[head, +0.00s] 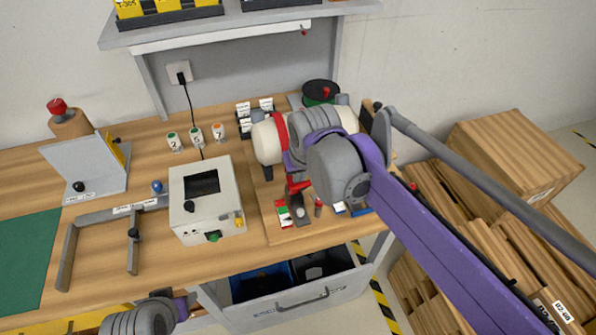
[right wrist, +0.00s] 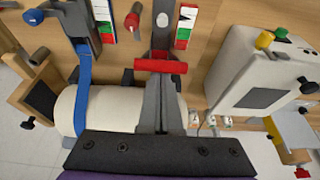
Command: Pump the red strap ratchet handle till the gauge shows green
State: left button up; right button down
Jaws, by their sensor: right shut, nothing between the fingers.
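The red ratchet handle (head: 298,187) lies crosswise on a grey ratchet on the board; it also shows in the right wrist view (right wrist: 160,66). A gauge card (head: 284,214) with red, white and green bands is beside the ratchet, also in the right wrist view (right wrist: 185,25); its reading is too small to tell. The red strap (head: 280,132) runs over a cream roll (head: 266,140). My right gripper (right wrist: 157,82) is shut and empty, its fingers reaching close to the red handle; contact cannot be told. My left arm shows at the bottom of the head view, its fingers out of sight.
A white box (head: 208,200) stands left of the board. An open drawer (head: 290,305) is below. Wooden crates (head: 510,155) stand right.

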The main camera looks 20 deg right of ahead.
jog(key=shift+s+f+t, duration=0.25)
jog(key=shift+s+t, duration=0.05)
jog(key=shift+s, duration=0.2)
pick_arm(q)
jog(key=shift+s+f+b, duration=0.3)
jog(key=shift+f+b, duration=0.4)
jog(key=shift+f, duration=0.2)
jog(key=shift+s+f+b, duration=0.3)
jog(key=shift+f+b, duration=0.35)
jog(key=shift+f, duration=0.25)
jog(key=shift+s+f+b, duration=0.3)
jog(key=shift+f+b, duration=0.4)
jog(key=shift+f, duration=0.2)
pick_arm(e)
jog(key=shift+s+d+f+t, duration=0.1)
jog(key=shift+s+f+t, duration=1.15)
jog(key=shift+f, duration=0.35)
jog(key=shift+s+f+t, duration=1.1)
jog(key=shift+f+t, duration=0.3)
jog(key=shift+f, duration=0.15)
jog(key=shift+s+d+f+t, duration=0.1)
jog(key=shift+s+f+t, duration=1.15)
jog(key=shift+f, duration=0.5)
jog(key=shift+w, duration=0.1)
